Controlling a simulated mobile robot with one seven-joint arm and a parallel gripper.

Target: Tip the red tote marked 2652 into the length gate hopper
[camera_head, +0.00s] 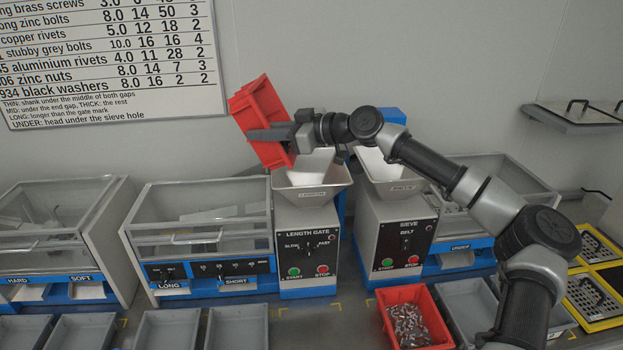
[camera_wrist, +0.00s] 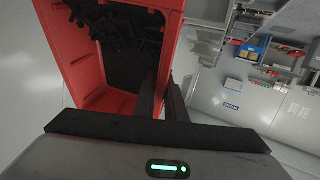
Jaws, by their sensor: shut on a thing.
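A red tote (camera_head: 262,108) is in my gripper (camera_head: 272,134), strongly tilted, up and to the left of the length gate hopper (camera_head: 325,192) in the head view. My gripper is shut on the tote's wall. In the wrist view the tote (camera_wrist: 75,55) fills the upper left, with the fingers of my gripper (camera_wrist: 165,98) at its right wall. Dark small pieces (camera_wrist: 120,25) show inside it. No marking can be read on the tote. The grey hopper sits on top of the length gate machine (camera_head: 305,240), and its mouth is partly visible.
The sieve hopper (camera_head: 400,187) stands just right of the length gate hopper, behind my arm. A second red tote (camera_head: 388,297) with small metal parts stands on the bench in front. Clear-lidded boxes (camera_head: 200,222) stand to the left, with grey bins (camera_head: 165,330) in front.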

